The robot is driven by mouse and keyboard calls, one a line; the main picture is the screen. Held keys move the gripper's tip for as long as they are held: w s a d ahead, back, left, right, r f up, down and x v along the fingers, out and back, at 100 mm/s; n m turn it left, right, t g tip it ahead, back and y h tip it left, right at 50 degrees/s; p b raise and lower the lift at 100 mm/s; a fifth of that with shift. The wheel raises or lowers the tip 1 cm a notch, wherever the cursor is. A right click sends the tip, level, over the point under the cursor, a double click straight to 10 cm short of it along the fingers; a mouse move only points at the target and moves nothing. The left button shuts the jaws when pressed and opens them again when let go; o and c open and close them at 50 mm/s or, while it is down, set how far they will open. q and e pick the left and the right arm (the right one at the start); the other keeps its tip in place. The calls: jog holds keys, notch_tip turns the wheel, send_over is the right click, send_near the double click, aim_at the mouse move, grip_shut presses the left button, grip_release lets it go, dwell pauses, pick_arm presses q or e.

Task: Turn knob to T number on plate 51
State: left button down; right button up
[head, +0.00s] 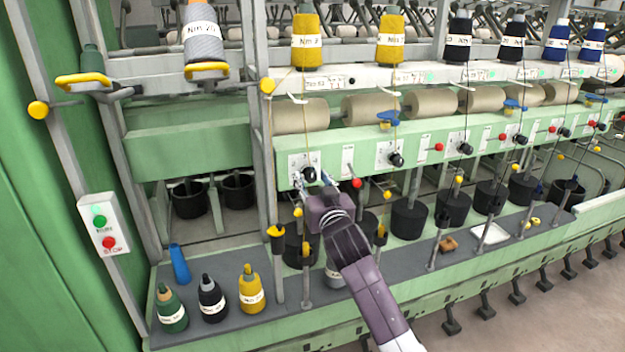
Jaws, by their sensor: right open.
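A black knob (309,173) sits on a white square plate (303,159) at the left end of the green machine rail. My right gripper (314,180) is open, its fingers just below and on either side of this knob. I cannot tell whether they touch it. A second black knob (396,159) on its own white plate (384,152) is further right, with more such knobs along the rail. The dial marks are too small to read. A number label (322,83) on the white upper rail is hard to read. My left gripper is out of view.
A red ball-ended lever (356,183) is close to the right of my gripper. A vertical grey post (262,130) stands to the left. Green, black and yellow (250,290) yarn cones and a blue cone (180,264) stand on the grey shelf below. Yellow-tipped posts rise from the shelf.

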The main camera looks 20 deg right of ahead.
jog(key=shift+c, duration=0.5)
grip_shut()
jog(key=shift+n, duration=0.3)
jog(key=n, duration=0.5)
jog(key=shift+f, duration=0.1)
jog(key=n, duration=0.3)
jog(key=n+p, duration=0.1)
jog(key=n, duration=0.2)
jog(key=shift+t+y, duration=0.3)
jog(key=shift+t, duration=0.1)
jog(key=n+y+p, duration=0.1)
jog(key=n, duration=0.6)
jog(key=shift+p, duration=0.35)
jog(key=n+p, duration=0.2)
jog(key=n, duration=0.4)
jog(key=shift+d+n+y, duration=0.1)
jog(key=shift+n+y, duration=0.2)
jog(key=shift+y, duration=0.1)
jog(key=shift+f+n, duration=0.1)
jog(key=shift+n, duration=0.2)
